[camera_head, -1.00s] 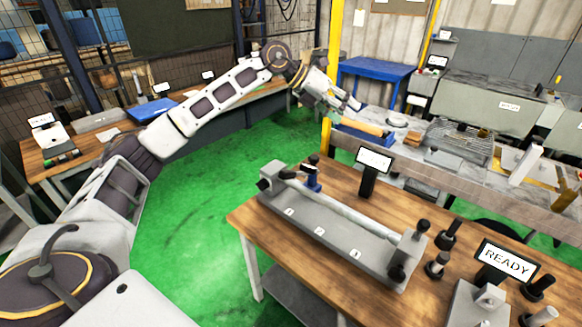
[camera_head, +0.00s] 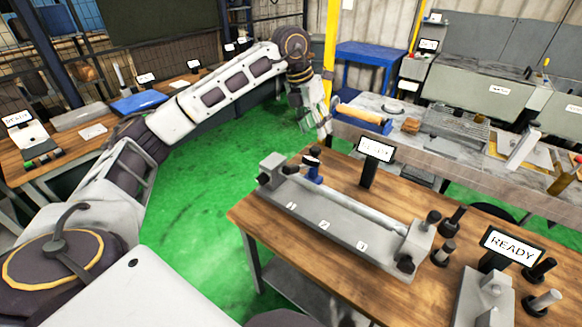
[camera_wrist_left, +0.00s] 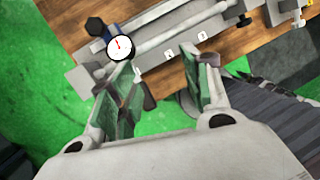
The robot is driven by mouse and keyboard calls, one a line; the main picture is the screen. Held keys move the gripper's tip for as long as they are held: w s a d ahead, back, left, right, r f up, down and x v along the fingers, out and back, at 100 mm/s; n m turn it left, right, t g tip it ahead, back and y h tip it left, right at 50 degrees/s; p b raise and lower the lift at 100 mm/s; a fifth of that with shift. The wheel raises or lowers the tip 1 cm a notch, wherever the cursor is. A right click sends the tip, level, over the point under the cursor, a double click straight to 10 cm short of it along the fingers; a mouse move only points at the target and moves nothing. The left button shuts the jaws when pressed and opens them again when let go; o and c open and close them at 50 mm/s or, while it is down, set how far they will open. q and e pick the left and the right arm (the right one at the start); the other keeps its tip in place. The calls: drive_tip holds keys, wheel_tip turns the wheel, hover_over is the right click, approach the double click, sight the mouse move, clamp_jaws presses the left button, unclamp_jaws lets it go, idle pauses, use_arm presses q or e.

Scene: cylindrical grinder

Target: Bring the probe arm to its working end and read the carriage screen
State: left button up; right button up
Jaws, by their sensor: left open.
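A grey grinder fixture (camera_head: 338,232) stands on the wooden bench, with a light bar (camera_head: 345,212) running between its end blocks and several numbered labels along its front. A small blue and black carriage (camera_head: 314,171) sits near the left end of the bar. In the left wrist view a round white dial (camera_wrist_left: 119,47) with a red needle shows at that end. My left gripper (camera_head: 322,128) hangs above and behind the left end, fingers pointing down. In the left wrist view its fingers (camera_wrist_left: 165,75) are apart with nothing between them. My right gripper is out of view.
A small screen (camera_head: 375,149) stands behind the bar; its text is hard to read. A READY screen (camera_head: 513,246) and several dark and grey posts stand at the right of the bench. A grey worktop (camera_head: 395,103) lies behind. Green floor is open to the left.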

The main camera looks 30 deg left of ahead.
sight(291, 166)
use_arm(q)
drive_tip(key=s+a+f+n+g+y, duration=0.1)
drive_tip(key=s+a+n+g+y, duration=0.1)
drive_tip(key=s+a, duration=0.2)
drive_tip(key=shift+s+a+y, duration=0.3)
drive_tip(key=shift+a+y, duration=0.1)
drive_tip(key=shift+a, duration=0.2)
drive_tip(key=shift+f, duration=0.15)
drive_tip(key=shift+f, duration=1.4)
drive_tip(key=shift+f+p, duration=0.8)
drive_tip(key=shift+f, duration=4.6)
clamp_jaws()
